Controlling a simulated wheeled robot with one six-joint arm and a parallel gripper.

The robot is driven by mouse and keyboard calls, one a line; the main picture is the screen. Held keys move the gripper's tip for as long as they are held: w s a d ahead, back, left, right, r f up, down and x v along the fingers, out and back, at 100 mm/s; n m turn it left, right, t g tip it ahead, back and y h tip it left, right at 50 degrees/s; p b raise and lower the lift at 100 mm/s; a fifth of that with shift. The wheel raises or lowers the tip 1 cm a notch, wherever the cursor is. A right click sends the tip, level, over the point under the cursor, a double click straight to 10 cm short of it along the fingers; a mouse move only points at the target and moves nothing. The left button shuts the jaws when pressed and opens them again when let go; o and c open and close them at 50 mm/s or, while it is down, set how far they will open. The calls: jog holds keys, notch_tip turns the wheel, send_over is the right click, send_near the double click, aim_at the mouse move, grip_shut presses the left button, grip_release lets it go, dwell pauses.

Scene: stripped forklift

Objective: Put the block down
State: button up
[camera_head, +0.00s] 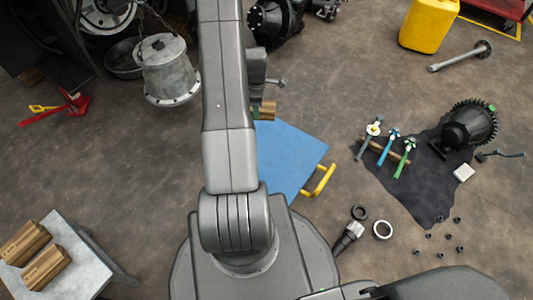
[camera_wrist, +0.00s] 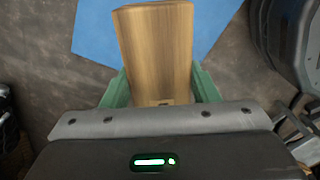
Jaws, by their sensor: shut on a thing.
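My gripper (camera_wrist: 160,88) has its two green fingers closed on the sides of a brown wooden block (camera_wrist: 155,45). In the head view the block (camera_head: 266,110) shows just right of my arm, partly hidden by it. A flat blue panel (camera_head: 290,155) with a yellow handle lies on the floor just below the block in the picture. The blue panel (camera_wrist: 222,18) also shows behind the block in the wrist view. I cannot tell whether the block touches the panel or hangs above it. Part of the panel is hidden by my arm.
Two similar wooden blocks (camera_head: 35,268) lie on a grey table (camera_head: 85,262) at lower left. A metal bucket-like part (camera_head: 168,68) hangs on a chain left of my arm. A dark cloth (camera_head: 425,190) with tools lies right. Floor between the panel and cloth is mostly clear.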

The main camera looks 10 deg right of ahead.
jog(key=s+d+f+n+b, duration=0.1)
jog(key=s+d+f+n, duration=0.4)
jog(key=f, duration=0.3)
jog(key=s+d+f+n+b, duration=0.2)
jog(key=d+f+n, duration=0.2)
jog(key=f+n, duration=0.3)
jog(key=b, duration=0.3)
send_near(283, 161)
notch_tip(283, 161, down, 5)
jog(key=shift+f, duration=0.1)
jog(key=shift+a, duration=0.1)
jog(key=shift+f, duration=0.2)
jog(key=o, duration=1.1)
jog(key=shift+r, duration=0.1)
